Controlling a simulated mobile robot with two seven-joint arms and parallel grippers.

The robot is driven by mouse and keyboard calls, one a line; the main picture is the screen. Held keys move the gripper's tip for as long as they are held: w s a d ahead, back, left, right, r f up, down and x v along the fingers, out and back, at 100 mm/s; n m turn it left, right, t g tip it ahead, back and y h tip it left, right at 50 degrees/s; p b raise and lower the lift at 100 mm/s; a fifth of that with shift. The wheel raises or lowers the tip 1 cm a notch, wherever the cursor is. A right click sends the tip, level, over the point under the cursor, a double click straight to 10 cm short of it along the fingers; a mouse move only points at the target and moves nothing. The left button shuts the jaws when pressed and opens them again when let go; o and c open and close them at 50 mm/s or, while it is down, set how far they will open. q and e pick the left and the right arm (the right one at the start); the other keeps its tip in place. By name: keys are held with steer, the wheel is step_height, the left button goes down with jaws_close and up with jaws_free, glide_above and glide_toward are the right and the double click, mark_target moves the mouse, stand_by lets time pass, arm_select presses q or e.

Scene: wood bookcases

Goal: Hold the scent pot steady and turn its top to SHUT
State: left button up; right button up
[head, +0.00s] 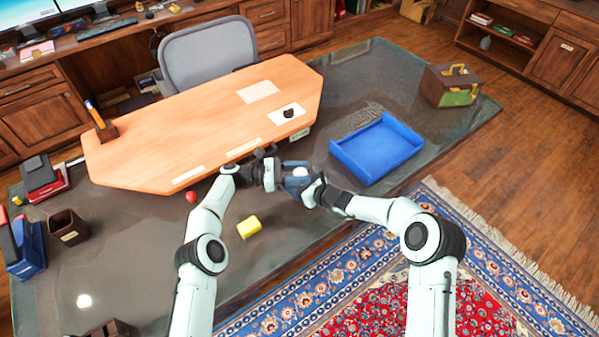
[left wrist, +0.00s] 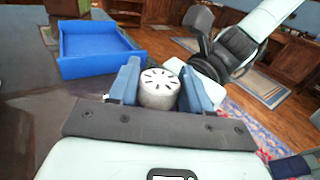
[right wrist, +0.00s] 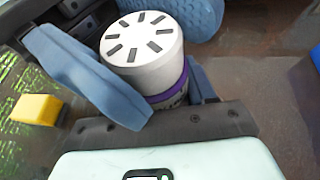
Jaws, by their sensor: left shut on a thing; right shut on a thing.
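The scent pot (right wrist: 142,48) has a round silver top with dark radial slots and a purple band below. In the head view it is mostly hidden between my two grippers above the grey desk. My left gripper (left wrist: 160,90) is shut with its blue fingers on either side of the silver top. My right gripper (right wrist: 150,85) is shut around the lower, purple part of the pot, seen in the right wrist view. No SHUT mark is readable on the visible side.
A blue tray (head: 375,150) lies to the right of my grippers. A yellow block (head: 249,227) and a red ball (head: 191,197) lie on the glass-topped desk (head: 130,240). A raised wooden desktop (head: 200,130) is behind. A green-brown box (head: 450,86) stands at the far right.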

arm_select(q)
steer(key=shift+r, duration=0.1)
steer(key=o, duration=0.7)
steer(key=shift+a, duration=0.1)
steer(key=a, duration=0.7)
steer(key=shift+s+a, duration=0.15)
steer(key=shift+s, duration=0.15)
